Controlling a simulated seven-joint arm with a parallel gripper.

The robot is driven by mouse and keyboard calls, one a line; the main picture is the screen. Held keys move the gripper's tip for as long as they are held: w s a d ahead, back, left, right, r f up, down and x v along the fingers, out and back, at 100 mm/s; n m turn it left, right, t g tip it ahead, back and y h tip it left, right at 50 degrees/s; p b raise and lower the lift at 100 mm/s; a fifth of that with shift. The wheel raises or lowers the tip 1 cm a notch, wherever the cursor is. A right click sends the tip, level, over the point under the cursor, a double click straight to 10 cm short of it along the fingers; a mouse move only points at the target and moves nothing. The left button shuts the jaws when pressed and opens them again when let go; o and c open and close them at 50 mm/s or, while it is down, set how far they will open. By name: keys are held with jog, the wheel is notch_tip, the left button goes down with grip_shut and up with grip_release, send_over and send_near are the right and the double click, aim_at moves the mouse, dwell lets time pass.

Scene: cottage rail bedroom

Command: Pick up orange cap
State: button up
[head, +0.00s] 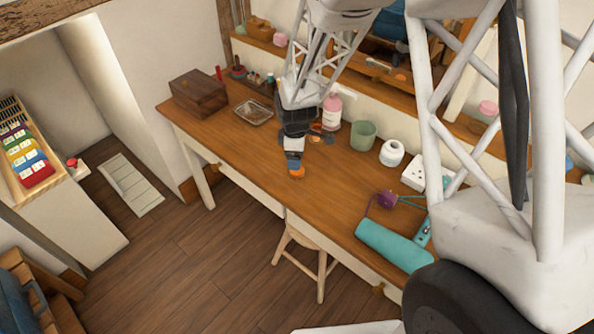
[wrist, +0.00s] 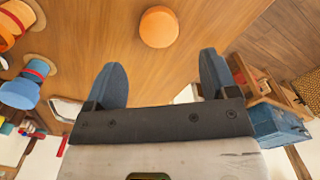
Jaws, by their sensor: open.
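The orange cap (wrist: 159,27) is a round, smooth orange piece on the wooden desk top, seen in the wrist view just beyond the fingertips. In the head view an orange piece (head: 297,172), which looks like the cap, shows right below my gripper (head: 293,157), near the desk's front edge. My gripper (wrist: 161,72) has two blue fingers spread wide with nothing between them. The cap lies ahead of the gap, close to its middle, and apart from both fingers. In the head view my gripper partly covers the desk behind it.
Orange and blue pieces with red bands (wrist: 22,91) stand at left in the wrist view. On the desk (head: 262,166) are a wooden box (head: 199,95), a tray (head: 254,111), a pink bottle (head: 332,110), a green cup (head: 363,135) and a teal roll (head: 394,245). The desk's front middle is clear.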

aim_at(297, 172)
jog(key=shift+f, duration=0.65)
jog(key=shift+f, duration=0.1)
jog(key=shift+f, duration=2.5)
jog(key=c, duration=1)
